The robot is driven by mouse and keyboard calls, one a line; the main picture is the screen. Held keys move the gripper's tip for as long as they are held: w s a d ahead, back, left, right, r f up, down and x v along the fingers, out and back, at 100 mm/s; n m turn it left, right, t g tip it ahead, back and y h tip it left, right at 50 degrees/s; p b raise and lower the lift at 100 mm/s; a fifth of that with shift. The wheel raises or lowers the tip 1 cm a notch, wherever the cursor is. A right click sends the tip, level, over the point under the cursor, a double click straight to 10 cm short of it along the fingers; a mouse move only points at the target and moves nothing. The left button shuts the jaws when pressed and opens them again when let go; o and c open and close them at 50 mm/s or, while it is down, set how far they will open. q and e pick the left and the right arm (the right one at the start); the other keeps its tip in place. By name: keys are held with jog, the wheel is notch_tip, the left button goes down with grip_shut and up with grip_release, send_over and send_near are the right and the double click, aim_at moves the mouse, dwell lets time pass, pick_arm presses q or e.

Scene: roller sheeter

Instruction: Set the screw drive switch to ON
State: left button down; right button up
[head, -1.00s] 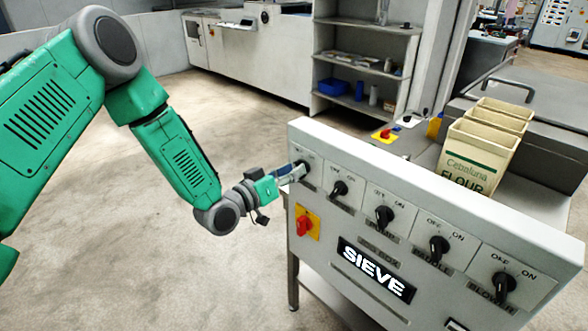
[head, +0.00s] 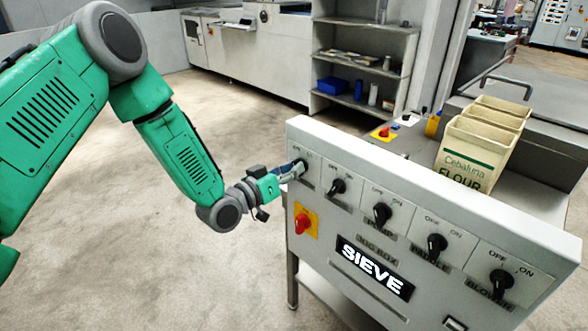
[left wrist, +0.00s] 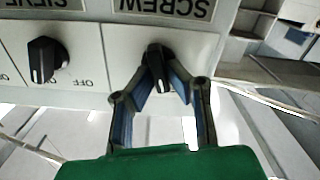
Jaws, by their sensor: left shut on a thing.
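The screw drive switch is a black rotary knob (left wrist: 158,62) below the upside-down SCREW label in the left wrist view. In the head view it is at the left end of the grey control panel (head: 345,205), mostly hidden by my gripper. My left gripper (head: 292,170) reaches it from the left. In the left wrist view its two fingers (left wrist: 160,80) are closed on either side of the knob and touch it. The OFF and ON marks beside this knob are covered or too small to read, so its setting cannot be told. My right gripper is not in view.
The sieve knob (left wrist: 45,60) sits close beside the screw knob. Pump (head: 382,213), paddle (head: 437,246) and blower (head: 501,281) knobs follow to the right. A red knob on a yellow plate (head: 303,222) is just below my gripper. Flour boxes (head: 468,160) stand behind the panel.

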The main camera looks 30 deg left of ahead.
pick_arm(q)
jog(key=shift+s+d+m+b, duration=0.1)
jog(key=shift+m+b, duration=0.45)
jog(key=shift+m, duration=1.45)
jog(key=shift+d+m+b, duration=0.1)
jog(key=shift+m+b, duration=0.4)
jog(key=shift+m, duration=1.5)
jog(key=shift+f, duration=0.1)
jog(key=c, duration=1.6)
grip_release()
jog(key=shift+a, duration=0.1)
jog(key=shift+s, duration=0.1)
jog(key=v, duration=1.2)
